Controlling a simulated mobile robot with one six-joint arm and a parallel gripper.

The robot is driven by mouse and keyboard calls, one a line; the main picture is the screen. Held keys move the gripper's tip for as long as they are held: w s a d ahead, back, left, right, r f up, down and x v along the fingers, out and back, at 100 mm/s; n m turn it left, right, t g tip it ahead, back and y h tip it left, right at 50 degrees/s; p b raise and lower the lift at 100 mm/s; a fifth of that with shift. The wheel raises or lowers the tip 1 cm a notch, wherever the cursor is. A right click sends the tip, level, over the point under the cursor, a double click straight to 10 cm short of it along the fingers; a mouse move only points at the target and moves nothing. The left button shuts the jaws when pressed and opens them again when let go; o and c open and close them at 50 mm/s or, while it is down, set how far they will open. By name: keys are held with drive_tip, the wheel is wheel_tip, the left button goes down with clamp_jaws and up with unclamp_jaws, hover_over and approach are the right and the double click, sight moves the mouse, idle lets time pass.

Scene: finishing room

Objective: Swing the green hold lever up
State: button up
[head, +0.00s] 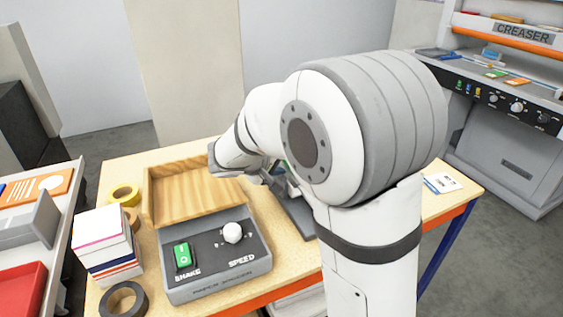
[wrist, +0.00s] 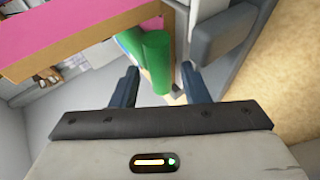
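The green hold lever (wrist: 156,62) shows in the wrist view as a green cylinder between the two dark fingers of my gripper (wrist: 160,72). The fingers are apart, one on each side of it. I cannot tell whether either finger touches it. In the head view my arm hides most of the lever and the fingers.
On the table (head: 140,262) stand a wooden tray (head: 185,190), a control box (head: 218,285) with a green switch and white knob, a paper stack (head: 103,238) and tape rolls (head: 124,298). A creaser machine (head: 510,130) stands at right. A pink surface (wrist: 75,35) lies close left of the lever.

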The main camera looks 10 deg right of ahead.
drive_tip(key=shift+f, duration=0.1)
clamp_jaws()
drive_tip(key=shift+r+p, duration=0.35)
drive_tip(key=shift+p, duration=0.05)
